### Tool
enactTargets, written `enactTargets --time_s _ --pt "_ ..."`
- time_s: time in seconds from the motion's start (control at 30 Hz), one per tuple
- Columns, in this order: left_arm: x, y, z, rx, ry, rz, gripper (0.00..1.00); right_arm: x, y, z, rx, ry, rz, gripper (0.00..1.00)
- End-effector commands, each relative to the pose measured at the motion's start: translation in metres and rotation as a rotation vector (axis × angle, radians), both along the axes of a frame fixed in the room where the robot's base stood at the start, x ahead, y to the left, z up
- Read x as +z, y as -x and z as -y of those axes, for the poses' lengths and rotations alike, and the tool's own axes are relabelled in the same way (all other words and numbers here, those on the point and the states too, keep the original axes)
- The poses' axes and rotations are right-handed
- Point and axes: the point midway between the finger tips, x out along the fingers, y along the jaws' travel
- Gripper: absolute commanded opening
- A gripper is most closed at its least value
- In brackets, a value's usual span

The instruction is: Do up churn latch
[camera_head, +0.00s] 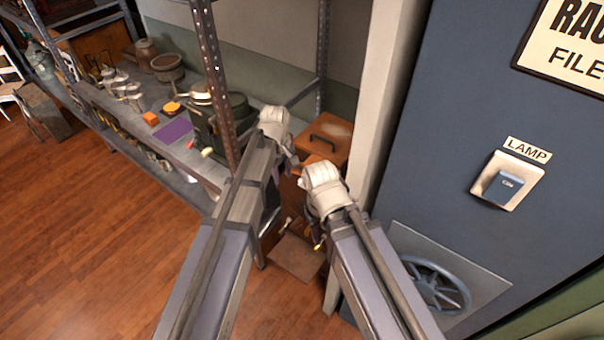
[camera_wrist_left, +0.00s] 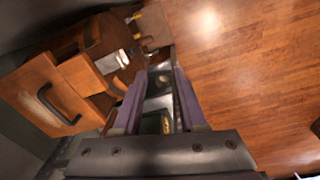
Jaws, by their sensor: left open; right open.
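A wooden box with a dark handle on its top, which looks like the churn (camera_head: 335,127), stands at the back beside the pale post. It also shows at the left of the left wrist view (camera_wrist_left: 32,92). I cannot make out the latch for certain; a small pale piece (camera_wrist_left: 115,61) lies beside the wood in that view. My left gripper (camera_head: 290,160) is just left of the box, its fingertips mostly hidden in the head view. Its fingers (camera_wrist_left: 165,85) are apart in the left wrist view. My right gripper (camera_head: 316,236) hangs in front of the box, partly hidden.
A metal shelf (camera_head: 175,140) with several pots and small items runs along the left. Its perforated upright (camera_head: 213,80) stands close to my left arm. A blue panel (camera_head: 450,150) with a lamp switch (camera_head: 508,187) and handwheel (camera_head: 437,285) is at right. The wooden floor (camera_head: 90,250) is clear.

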Motion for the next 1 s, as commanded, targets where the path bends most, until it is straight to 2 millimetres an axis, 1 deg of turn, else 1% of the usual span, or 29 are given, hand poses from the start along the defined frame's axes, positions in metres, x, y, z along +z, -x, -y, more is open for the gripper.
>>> enactTargets --time_s 0.03,0.1,0.2,0.3,0.53,0.67,0.87,1.0 --pt "0.000 -0.021 0.016 0.052 0.006 -0.003 0.41 0.000 0.000 0.000 0.000 0.000 0.000 0.50" --pt "0.000 -0.035 0.032 0.130 0.013 -0.007 0.41 0.000 0.000 0.000 0.000 0.000 0.000 0.50" --pt "0.000 -0.047 0.048 0.209 0.020 -0.013 0.41 0.000 0.000 0.000 0.000 0.000 0.000 0.50" --pt "0.000 -0.052 0.056 0.252 0.023 -0.015 0.41 0.000 0.000 0.000 0.000 0.000 0.000 0.50" --pt "-0.002 -0.051 0.058 0.268 0.025 -0.016 0.41 -0.002 0.000 0.000 0.000 0.000 0.000 0.50" --pt "-0.007 -0.051 0.058 0.267 0.025 -0.016 0.41 -0.007 0.000 0.000 0.000 0.000 0.000 0.50" --pt "-0.025 -0.052 0.058 0.266 0.025 -0.016 0.41 -0.025 0.000 0.000 0.001 0.000 0.001 0.50" --pt "-0.043 -0.053 0.059 0.266 0.025 -0.016 0.41 -0.043 0.000 0.000 0.003 0.001 0.001 0.50"
